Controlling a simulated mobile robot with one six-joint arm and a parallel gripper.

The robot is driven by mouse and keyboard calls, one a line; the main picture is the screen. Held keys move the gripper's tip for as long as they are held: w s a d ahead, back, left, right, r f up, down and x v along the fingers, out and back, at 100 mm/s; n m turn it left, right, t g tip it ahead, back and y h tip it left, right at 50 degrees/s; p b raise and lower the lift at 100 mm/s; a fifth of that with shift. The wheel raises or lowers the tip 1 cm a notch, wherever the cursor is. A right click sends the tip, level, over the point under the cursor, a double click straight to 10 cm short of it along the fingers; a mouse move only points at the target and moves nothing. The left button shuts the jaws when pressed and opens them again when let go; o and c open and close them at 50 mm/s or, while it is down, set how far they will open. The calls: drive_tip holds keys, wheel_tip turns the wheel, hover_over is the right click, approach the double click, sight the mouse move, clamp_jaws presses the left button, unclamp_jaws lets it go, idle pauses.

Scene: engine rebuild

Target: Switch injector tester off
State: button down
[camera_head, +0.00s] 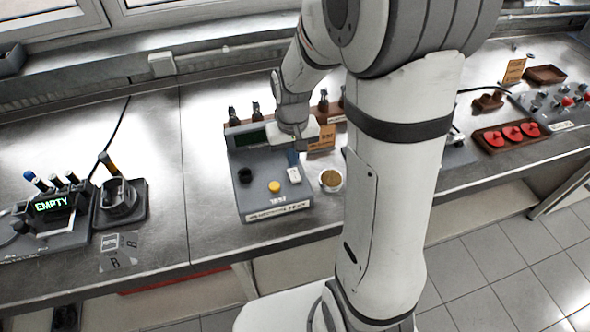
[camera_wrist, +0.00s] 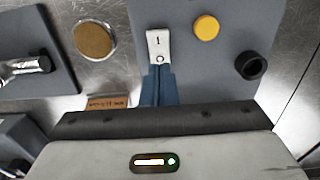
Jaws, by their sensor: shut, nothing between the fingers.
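The injector tester (camera_head: 253,199) is a grey box on the steel bench, with a dark green display (camera_head: 250,138) at its back. Its face has a black knob (camera_head: 245,175), a yellow button (camera_head: 274,187) and a white rocker switch (camera_head: 294,175). In the wrist view the switch (camera_wrist: 158,42) shows a "1" mark at one end and a small round mark by my fingers. My gripper (camera_wrist: 158,68) is shut and empty, its blue fingertips at the round-marked end of the switch. I cannot tell whether they touch it. It also shows in the head view (camera_head: 293,160).
A round metal cup (camera_head: 331,180) with brown contents stands right of the tester. An orange sign (camera_head: 322,138) and upright injectors (camera_head: 255,110) are behind. A device reading "EMPTY" (camera_head: 52,203) is at left; red parts (camera_head: 511,133) sit at right. Bench between tester and left devices is clear.

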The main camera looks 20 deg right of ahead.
sight(293, 171)
drive_tip(key=shift+r+p, duration=1.35)
drive_tip(key=shift+r, duration=0.95)
drive_tip(key=s+r+t+b, duration=0.2)
drive_tip(key=s+r+t, duration=0.1)
drive_tip(key=s+r, duration=0.7)
drive_tip(key=s, duration=0.4)
drive_tip(key=shift+s+b, duration=0.3)
drive_tip(key=shift+d, duration=0.1)
